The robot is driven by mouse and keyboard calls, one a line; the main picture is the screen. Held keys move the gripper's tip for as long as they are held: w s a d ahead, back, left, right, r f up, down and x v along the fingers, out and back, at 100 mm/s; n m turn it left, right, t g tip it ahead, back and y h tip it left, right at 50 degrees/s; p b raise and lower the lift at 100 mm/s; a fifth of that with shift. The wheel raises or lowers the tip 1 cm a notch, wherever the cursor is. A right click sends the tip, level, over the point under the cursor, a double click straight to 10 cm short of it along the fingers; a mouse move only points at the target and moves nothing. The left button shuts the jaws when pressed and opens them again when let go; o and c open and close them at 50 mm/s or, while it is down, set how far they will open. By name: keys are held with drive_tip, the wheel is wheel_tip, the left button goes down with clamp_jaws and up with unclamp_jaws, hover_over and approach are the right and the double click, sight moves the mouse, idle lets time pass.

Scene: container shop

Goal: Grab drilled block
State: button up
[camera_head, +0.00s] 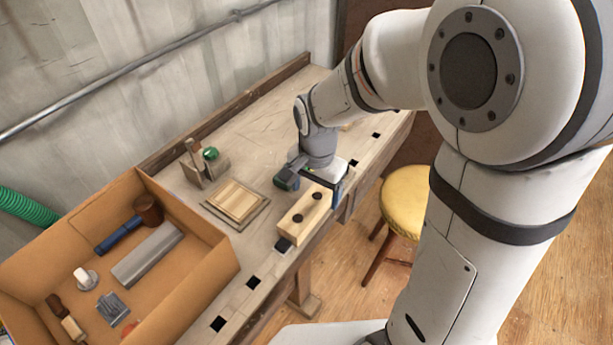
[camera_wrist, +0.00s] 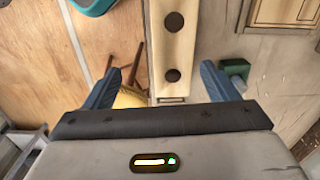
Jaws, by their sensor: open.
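The drilled block (camera_head: 306,226) is a pale wooden bar with two dark round holes in its top. It lies along the front edge of the workbench (camera_head: 262,218). My gripper (camera_head: 314,184) is open at the block's far end. In the wrist view the block (camera_wrist: 172,48) runs up the picture, and its near end lies between the two blue fingers of my gripper (camera_wrist: 160,84) as seen there. Space shows on both sides of it, and neither finger appears to touch it. I cannot tell how far the fingertips are above the block.
A cardboard box (camera_head: 215,262) with several tools and parts stands at left. A framed wooden panel (camera_head: 237,202) lies behind the block. A small holder (camera_head: 207,170) with a green item stands farther back. A yellow stool (camera_head: 404,200) is beyond the bench's front edge.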

sight(308, 207)
drive_tip(key=shift+w+a+f+m, duration=0.25)
drive_tip(key=shift+a+f+m, duration=0.25)
drive_tip(key=shift+f, duration=0.45)
drive_tip(key=f, duration=0.5)
drive_tip(key=w+f, duration=0.1)
drive_tip(key=f, duration=0.1)
drive_tip(key=shift+a+f, duration=0.15)
drive_tip(key=shift+a, duration=0.15)
drive_tip(key=shift+c, duration=0.2)
drive_tip(key=c, duration=1.2)
